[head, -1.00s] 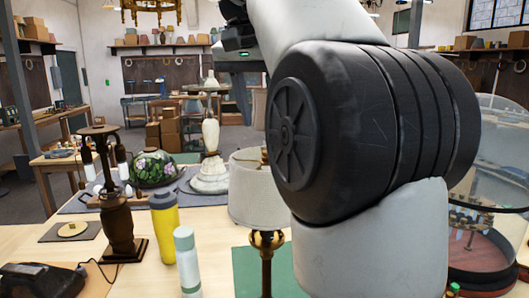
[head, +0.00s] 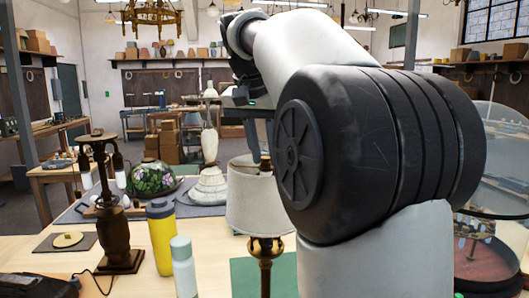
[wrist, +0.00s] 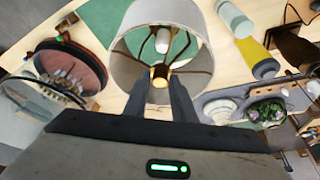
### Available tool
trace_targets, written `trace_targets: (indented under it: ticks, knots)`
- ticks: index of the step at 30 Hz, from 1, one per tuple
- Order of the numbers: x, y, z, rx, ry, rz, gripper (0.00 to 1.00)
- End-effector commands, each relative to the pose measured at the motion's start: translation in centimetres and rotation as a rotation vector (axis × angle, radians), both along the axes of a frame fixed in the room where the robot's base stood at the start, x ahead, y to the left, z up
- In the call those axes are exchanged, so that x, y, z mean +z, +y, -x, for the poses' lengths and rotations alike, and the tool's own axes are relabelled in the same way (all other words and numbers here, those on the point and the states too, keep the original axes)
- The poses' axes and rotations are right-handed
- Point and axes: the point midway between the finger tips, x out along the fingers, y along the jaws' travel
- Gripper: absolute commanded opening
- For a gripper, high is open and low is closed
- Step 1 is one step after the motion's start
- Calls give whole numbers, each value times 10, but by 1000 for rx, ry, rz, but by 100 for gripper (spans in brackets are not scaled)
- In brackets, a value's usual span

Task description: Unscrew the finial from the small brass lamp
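The small brass lamp (head: 266,266) stands upright on the bench with its pale shade (head: 250,207) on. In the wrist view I look into the shade (wrist: 124,70) from above, with a white bulb inside. The brass finial (wrist: 160,72) shows near the shade's middle, about between my fingertips. My gripper (wrist: 161,84) is open, its two dark fingers apart and pointing down at the shade's top. I see no contact with the finial and cannot tell the remaining height gap. In the head view, my arm hides part of the shade's right side.
A yellow bottle (head: 162,238) and a pale bottle (head: 184,268) stand left of the lamp. A dark lamp (head: 117,225) is farther left. A stained-glass shade (head: 150,178) and a white lamp (head: 209,150) stand behind. A green mat (head: 243,277) lies under the lamp.

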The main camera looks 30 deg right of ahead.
Motion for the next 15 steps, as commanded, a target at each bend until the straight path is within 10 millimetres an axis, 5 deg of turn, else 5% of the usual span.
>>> trace_targets:
  ticks: [4,7,8,10,15]
  knots:
    - [0,0,0,0,0,0,0]
    - [0,0,0,0,0,0,0]
    - [0,0,0,0,0,0,13]
    - [0,0,0,0,0,0,1]
    - [0,-1,1,39,0,-1,0]
